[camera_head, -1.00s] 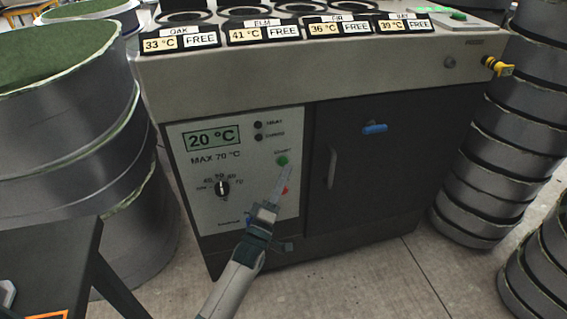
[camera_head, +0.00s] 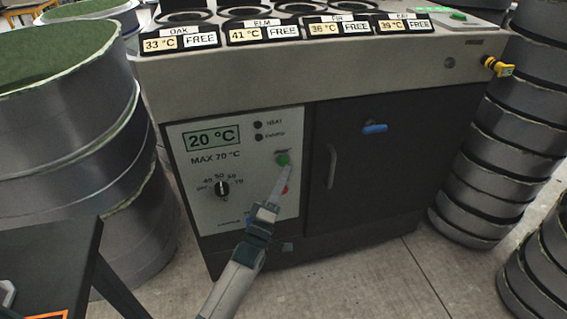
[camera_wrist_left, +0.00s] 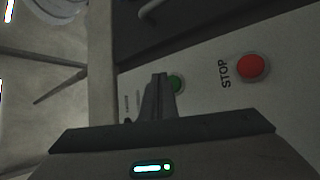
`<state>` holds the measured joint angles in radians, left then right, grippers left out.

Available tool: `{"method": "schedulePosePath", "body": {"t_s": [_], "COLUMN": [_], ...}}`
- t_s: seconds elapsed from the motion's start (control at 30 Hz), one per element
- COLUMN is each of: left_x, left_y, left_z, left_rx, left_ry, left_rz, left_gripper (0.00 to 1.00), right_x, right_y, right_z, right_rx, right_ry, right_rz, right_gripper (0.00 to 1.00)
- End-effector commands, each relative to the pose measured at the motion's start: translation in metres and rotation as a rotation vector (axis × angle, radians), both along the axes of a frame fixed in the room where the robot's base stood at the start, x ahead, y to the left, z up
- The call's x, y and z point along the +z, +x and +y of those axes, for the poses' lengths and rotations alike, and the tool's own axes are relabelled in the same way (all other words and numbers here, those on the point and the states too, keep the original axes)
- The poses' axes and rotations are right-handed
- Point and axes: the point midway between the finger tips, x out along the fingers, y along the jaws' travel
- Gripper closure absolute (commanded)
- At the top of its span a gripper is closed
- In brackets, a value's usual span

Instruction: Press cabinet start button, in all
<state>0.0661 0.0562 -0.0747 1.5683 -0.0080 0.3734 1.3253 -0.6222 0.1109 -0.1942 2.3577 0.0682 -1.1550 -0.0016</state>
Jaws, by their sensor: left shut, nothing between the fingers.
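The dark cabinet (camera_head: 365,215) has a pale control panel (camera_head: 250,185) on its left front. On the panel is the green start button (camera_head: 282,159); it also shows in the left wrist view (camera_wrist_left: 178,83). The red stop button (camera_wrist_left: 251,67) is below it, partly hidden in the head view by my left gripper (camera_head: 287,170). That gripper is shut and empty, its narrow fingertips just below the green button. In the left wrist view the fingertips (camera_wrist_left: 158,78) overlap the button's edge. I cannot tell whether they touch it. My right gripper is out of view.
The display (camera_head: 212,138) reads 20 °C, above a dial (camera_head: 221,188). The two small lamps (camera_head: 258,131) look dark. Large grey moulds (camera_head: 75,130) stand at left and a stack of grey rings (camera_head: 500,140) at right. A dark table (camera_head: 45,245) is at front left.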

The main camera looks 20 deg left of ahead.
Motion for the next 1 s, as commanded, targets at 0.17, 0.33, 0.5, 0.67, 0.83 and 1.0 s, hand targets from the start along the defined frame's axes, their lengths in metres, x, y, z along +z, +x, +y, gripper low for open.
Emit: {"method": "schedulePosePath", "body": {"t_s": [0.17,0.33,0.5,0.67,0.83,1.0], "left_x": [0.0000,0.0002,0.0000,-0.0001,0.0001,0.0001], "left_y": [0.0001,0.0021,0.0060,0.0071,0.0070,0.0073], "left_z": [0.0000,0.0015,0.0041,0.0048,0.0048,0.0050], "left_rx": [0.000,0.000,0.000,0.000,0.000,0.000], "left_ry": [0.000,0.001,0.001,0.000,0.000,0.000], "left_rz": [0.000,-0.001,0.000,0.001,0.000,0.000], "left_gripper": [1.00,1.00,1.00,1.00,1.00,1.00], "right_x": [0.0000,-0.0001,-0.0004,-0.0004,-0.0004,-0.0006], "right_y": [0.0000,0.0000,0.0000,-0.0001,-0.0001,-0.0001], "right_z": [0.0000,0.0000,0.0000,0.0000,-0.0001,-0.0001], "right_rx": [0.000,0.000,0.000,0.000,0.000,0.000], "right_ry": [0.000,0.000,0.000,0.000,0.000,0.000], "right_rz": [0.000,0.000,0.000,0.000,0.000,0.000], "right_gripper": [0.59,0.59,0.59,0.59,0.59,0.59]}}
